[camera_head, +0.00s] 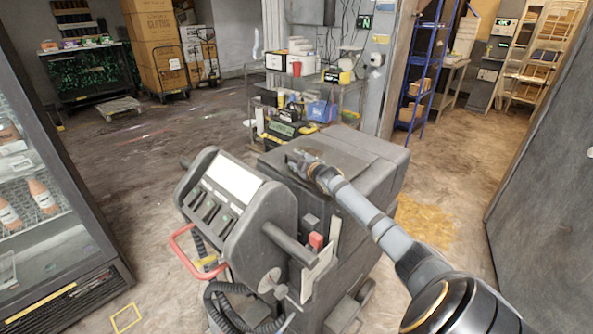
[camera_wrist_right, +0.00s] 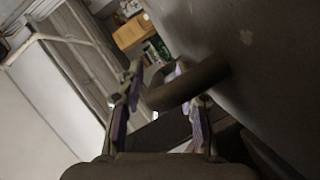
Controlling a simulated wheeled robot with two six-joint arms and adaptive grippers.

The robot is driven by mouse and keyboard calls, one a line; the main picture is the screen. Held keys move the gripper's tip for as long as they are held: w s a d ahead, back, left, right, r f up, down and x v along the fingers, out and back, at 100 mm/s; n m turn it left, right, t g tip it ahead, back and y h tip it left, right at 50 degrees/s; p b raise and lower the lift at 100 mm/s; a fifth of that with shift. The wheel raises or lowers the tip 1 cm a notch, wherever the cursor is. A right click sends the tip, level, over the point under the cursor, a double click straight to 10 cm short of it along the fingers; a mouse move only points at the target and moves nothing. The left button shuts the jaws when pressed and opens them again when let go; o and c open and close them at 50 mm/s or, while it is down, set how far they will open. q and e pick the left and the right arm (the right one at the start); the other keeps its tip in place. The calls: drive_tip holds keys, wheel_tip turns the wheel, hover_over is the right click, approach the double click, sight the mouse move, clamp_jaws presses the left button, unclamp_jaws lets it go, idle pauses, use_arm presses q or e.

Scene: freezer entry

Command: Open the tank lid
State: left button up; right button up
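The machine is a grey floor scrubber with a control panel (camera_head: 232,180). Its tank lid (camera_head: 362,148) is the broad grey top behind the panel and looks closed. My right gripper (camera_head: 300,160) is at the lid's near left edge, where the arm hides part of it. In the right wrist view my right gripper (camera_wrist_right: 160,75) has its two fingers apart. A dark rounded bar (camera_wrist_right: 200,82) crosses at the fingers and covers part of the right one. I cannot tell whether the fingers touch it. My left gripper is not in view.
A glass-door cooler (camera_head: 45,190) stands at the left and a grey door panel (camera_head: 545,180) at the right. A cluttered cart (camera_head: 350,98) is behind the machine, with a blue shelf rack (camera_head: 420,80) beyond. The floor at left centre is clear.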

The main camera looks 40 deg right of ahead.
drive_tip(key=shift+w, duration=0.15)
drive_tip(key=shift+r, duration=0.1)
drive_tip(key=shift+c, duration=0.5)
clamp_jaws()
